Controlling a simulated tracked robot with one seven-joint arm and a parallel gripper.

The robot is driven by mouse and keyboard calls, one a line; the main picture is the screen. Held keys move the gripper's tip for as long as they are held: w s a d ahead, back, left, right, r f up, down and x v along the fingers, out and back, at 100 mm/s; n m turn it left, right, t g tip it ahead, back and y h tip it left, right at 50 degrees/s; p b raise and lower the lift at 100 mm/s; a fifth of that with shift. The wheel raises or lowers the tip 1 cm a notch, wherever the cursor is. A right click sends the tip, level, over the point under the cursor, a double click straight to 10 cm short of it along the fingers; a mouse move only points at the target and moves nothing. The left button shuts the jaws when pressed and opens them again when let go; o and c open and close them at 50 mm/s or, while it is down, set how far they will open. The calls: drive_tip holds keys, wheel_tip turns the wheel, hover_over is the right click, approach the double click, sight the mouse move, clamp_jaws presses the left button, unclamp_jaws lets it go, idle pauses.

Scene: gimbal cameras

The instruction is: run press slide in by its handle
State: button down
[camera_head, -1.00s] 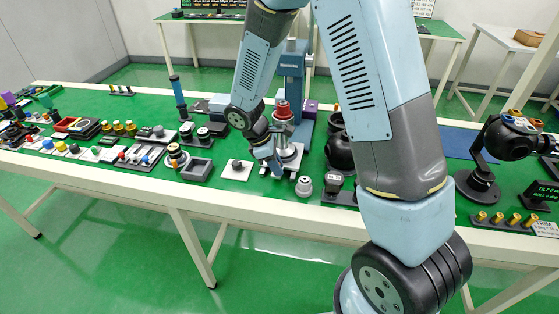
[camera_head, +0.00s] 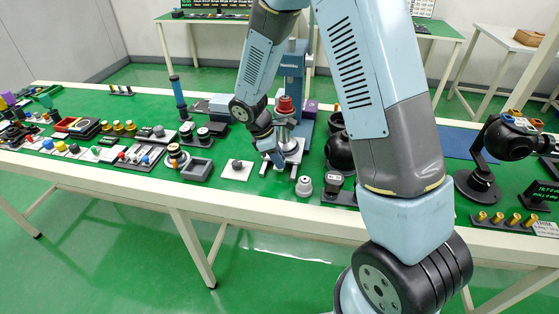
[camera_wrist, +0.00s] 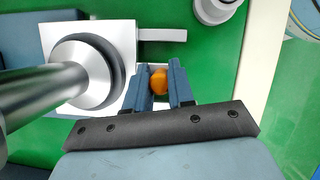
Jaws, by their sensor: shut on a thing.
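The press has a blue column (camera_head: 292,72) and a red-topped metal ram (camera_head: 285,106) in the head view. Below the ram is its pale slide plate (camera_head: 296,155), which also shows as a silver plate (camera_wrist: 60,35) in the wrist view. My gripper (camera_head: 277,163) is low in front of the press. In the wrist view, my gripper (camera_wrist: 162,78) is shut around the orange handle knob (camera_wrist: 158,80), with one blue finger on each side. The silver ram (camera_wrist: 40,92) and a dark-ringed round seat cover much of the plate. My arm partly hides the press in the head view.
A white round part (camera_head: 304,186) stands on the green table in front of the press. A dark block (camera_head: 333,182) stands right of it, and a white plate with a dark knob (camera_head: 237,168) lies to the left. A black dome (camera_head: 339,150) is close on the right.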

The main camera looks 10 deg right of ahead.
sight(284, 140)
drive_tip(key=shift+w+d, duration=0.45)
drive_tip(key=shift+w, duration=0.95)
drive_tip(key=shift+w+d, duration=0.5)
drive_tip(key=shift+w, duration=0.95)
drive_tip(key=shift+w+d, duration=0.45)
drive_tip(key=shift+w, duration=0.95)
drive_tip(key=shift+w+d+r, duration=0.1)
drive_tip(key=shift+w, duration=0.05)
drive_tip(key=c, duration=1)
unclamp_jaws()
